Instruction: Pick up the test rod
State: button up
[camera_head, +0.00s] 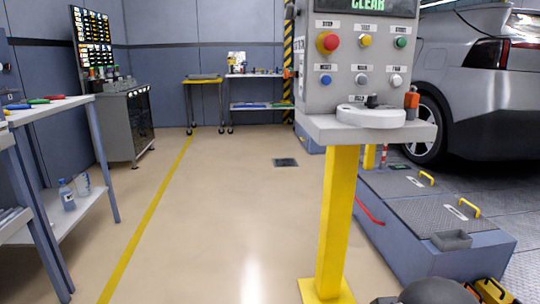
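I cannot make out for certain which thing is the test rod. A small red-and-white striped upright piece (384,156) shows behind the control stand, by the blue-grey floor unit; I cannot tell what it is. On the shelf of the control stand (316,128) lies a round white disc (362,117) with a small dark piece on it. A small orange object (411,101) stands beside the disc at the right.
The stand's yellow post (335,225) rises right of centre. Behind it lie a blue-grey floor unit (400,245) and a silver car (480,85). A workbench (60,106) is at the left. Clear floor (215,215) runs between, with a dark floor grate (285,162).

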aim_at(386, 145)
jog(key=u, duration=0.4)
jog(key=i, duration=4.3)
jog(key=z, duration=0.75)
jog(key=i, duration=1.25)
jog(key=z, duration=1.85)
jog(key=i, duration=0.95)
jog(key=z, duration=2.4)
jog(key=k, duration=0.8)
